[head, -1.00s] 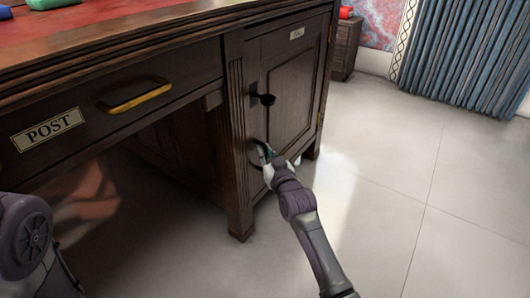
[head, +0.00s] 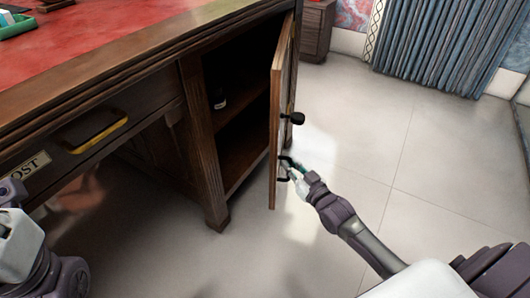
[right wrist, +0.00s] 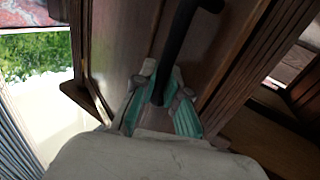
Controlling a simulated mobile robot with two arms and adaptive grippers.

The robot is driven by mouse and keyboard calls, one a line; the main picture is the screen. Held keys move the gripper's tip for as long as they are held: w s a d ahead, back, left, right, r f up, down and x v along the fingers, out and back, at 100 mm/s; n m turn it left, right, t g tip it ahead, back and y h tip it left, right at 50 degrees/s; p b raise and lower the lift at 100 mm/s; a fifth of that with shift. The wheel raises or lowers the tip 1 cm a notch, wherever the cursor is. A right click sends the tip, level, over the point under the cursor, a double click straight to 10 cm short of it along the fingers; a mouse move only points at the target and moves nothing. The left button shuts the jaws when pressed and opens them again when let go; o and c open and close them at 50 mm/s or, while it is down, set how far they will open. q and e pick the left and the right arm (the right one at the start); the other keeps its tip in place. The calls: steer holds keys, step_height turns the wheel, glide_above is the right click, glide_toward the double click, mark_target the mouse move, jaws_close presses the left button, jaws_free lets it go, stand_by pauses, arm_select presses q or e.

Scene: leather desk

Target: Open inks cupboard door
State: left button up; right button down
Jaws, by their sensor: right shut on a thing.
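The inks cupboard door (head: 281,120) in the head view stands swung out from the dark wooden desk, and the shelved inside of the cupboard (head: 240,130) shows. My right gripper (head: 288,170) is at the lower part of the door's outer face, shut on the black door handle (head: 285,158). In the right wrist view the green-padded fingers (right wrist: 163,105) are around the black handle bar (right wrist: 182,45), close to the door panel. A black knob (head: 293,118) sits higher on the door. My left gripper is not clearly visible; part of my left arm shows at the lower left.
A small dark bottle (head: 219,99) stands on the upper shelf inside the cupboard. A drawer with a yellow handle (head: 95,133) is at the left. The pale tiled floor (head: 400,170) right of the door is clear. Blue curtains (head: 435,45) hang behind.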

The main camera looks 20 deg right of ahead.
steer(key=shift+s+d, duration=0.45)
steer(key=shift+d, duration=0.4)
steer(key=c, duration=1.5)
jaws_free()
steer(key=shift+o, duration=0.2)
steer(key=s+d, duration=0.1)
steer(key=s, duration=1.1)
steer(key=shift+d, duration=0.25)
